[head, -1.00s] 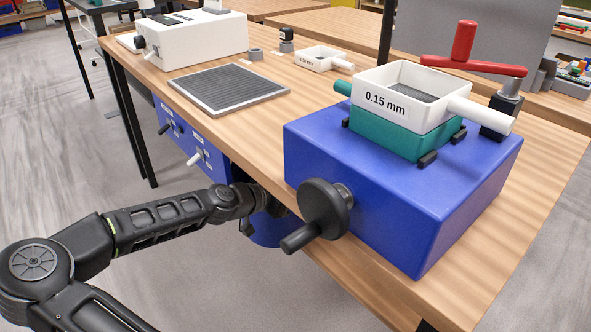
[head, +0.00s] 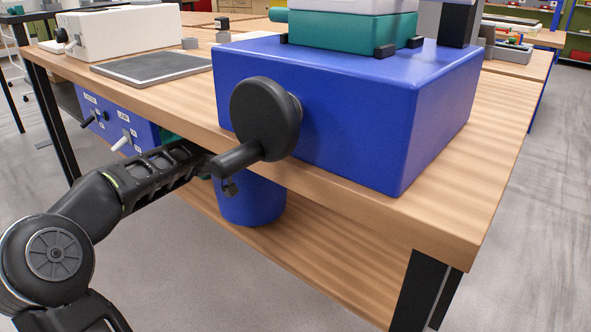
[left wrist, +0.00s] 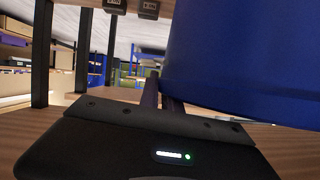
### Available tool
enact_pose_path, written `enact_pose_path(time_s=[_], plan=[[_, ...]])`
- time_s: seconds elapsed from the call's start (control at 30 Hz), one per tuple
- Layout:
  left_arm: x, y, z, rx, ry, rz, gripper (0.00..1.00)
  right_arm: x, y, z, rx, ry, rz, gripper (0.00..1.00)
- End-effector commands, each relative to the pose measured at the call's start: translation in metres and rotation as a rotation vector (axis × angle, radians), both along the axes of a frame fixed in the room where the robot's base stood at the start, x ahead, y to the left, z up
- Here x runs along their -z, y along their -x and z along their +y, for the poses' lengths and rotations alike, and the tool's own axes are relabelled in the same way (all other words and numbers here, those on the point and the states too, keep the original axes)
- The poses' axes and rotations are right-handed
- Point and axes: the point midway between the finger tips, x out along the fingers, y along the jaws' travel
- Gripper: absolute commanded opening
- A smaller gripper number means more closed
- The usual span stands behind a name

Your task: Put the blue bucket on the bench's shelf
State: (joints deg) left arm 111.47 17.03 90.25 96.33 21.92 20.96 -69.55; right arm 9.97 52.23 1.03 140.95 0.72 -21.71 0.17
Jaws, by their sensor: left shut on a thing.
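The blue bucket (head: 252,202) is under the benchtop, upright, over the bench's lower wooden shelf (head: 320,268). Its upper part is hidden by the bench edge and a crank. I cannot tell whether its bottom touches the shelf. My left gripper (head: 229,187) is at the bucket's left side, shut on it, partly hidden behind the crank handle. In the left wrist view the bucket (left wrist: 245,60) fills the upper right, and the gripper's fingers (left wrist: 163,92) reach its near edge. My right gripper is not in view.
A blue machine with a black crank (head: 265,118) stands on the benchtop (head: 440,215), the crank overhanging the front edge above my arm. A blue panel with switches (head: 118,122) hangs under the bench at left. A black bench leg (head: 425,288) stands at right. The shelf's right part is clear.

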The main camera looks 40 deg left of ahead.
Motion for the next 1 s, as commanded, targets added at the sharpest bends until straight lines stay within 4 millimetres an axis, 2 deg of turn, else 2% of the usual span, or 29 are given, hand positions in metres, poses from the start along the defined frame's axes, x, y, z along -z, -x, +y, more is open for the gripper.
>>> enact_pose_path(time_s=[0.03,0.5,1.0], plan=[[-0.001,-0.009,-0.004,0.006,-0.009,-0.007,0.0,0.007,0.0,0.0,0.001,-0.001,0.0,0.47],[-0.005,-0.058,-0.004,0.002,-0.002,-0.006,0.0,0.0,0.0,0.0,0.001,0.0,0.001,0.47],[-0.003,-0.064,-0.003,0.0,-0.004,-0.004,0.0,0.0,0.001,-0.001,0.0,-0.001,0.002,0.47]])
